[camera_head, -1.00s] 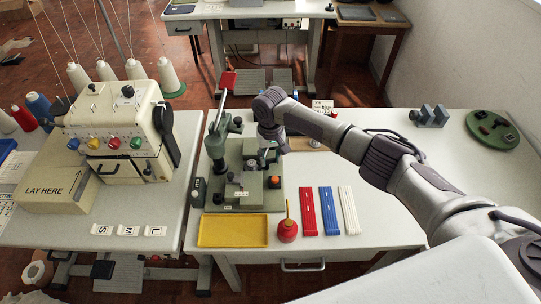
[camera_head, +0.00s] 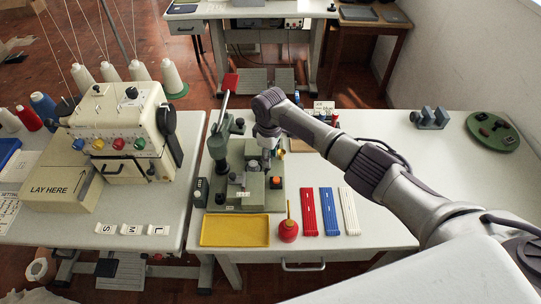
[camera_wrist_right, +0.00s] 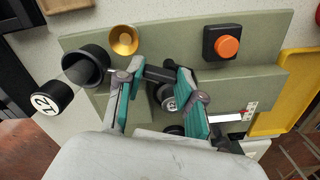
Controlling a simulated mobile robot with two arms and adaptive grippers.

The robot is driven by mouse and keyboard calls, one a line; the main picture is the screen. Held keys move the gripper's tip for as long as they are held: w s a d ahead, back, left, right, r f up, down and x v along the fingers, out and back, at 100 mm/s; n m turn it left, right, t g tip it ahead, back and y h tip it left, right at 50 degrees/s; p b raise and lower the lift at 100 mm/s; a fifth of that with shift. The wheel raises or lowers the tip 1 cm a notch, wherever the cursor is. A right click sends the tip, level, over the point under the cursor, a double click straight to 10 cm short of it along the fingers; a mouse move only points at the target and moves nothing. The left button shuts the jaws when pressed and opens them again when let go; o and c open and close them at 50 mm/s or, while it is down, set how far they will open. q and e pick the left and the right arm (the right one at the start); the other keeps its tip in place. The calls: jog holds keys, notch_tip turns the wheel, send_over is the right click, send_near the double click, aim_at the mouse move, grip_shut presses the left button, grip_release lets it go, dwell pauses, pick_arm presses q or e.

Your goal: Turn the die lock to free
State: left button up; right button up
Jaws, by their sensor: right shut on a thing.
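The green buttonhole press (camera_head: 240,205) stands on the right-hand table, with a tall lever topped by a red grip (camera_head: 230,82). My right gripper (camera_head: 266,155) reaches down over the back right of the press. In the right wrist view, my gripper's (camera_wrist_right: 157,72) teal-padded fingers are closed on a short dark bar (camera_wrist_right: 157,74) low over the green base, which looks like the die lock. Its lower part is hidden. A small white label with red marks (camera_wrist_right: 249,112) is on the base; I cannot read it. My left gripper is not in view.
An orange button (camera_wrist_right: 228,47), a brass cup (camera_wrist_right: 124,40) and a black cylinder marked 22 (camera_wrist_right: 47,100) are close by. A yellow tray (camera_head: 234,231) and a red oil can (camera_head: 288,230) stand in front. The table's right side has free room.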

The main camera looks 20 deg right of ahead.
jog(key=shift+w+a+n, duration=0.1)
jog(key=shift+n, duration=1)
jog(key=shift+w+a+n, duration=0.1)
jog(key=shift+n, duration=1)
jog(key=o, duration=1.2)
jog(key=shift+c, duration=0.2)
jog(key=shift+r, duration=0.25)
notch_tip(320, 180, up, 12)
jog(key=shift+f, duration=0.2)
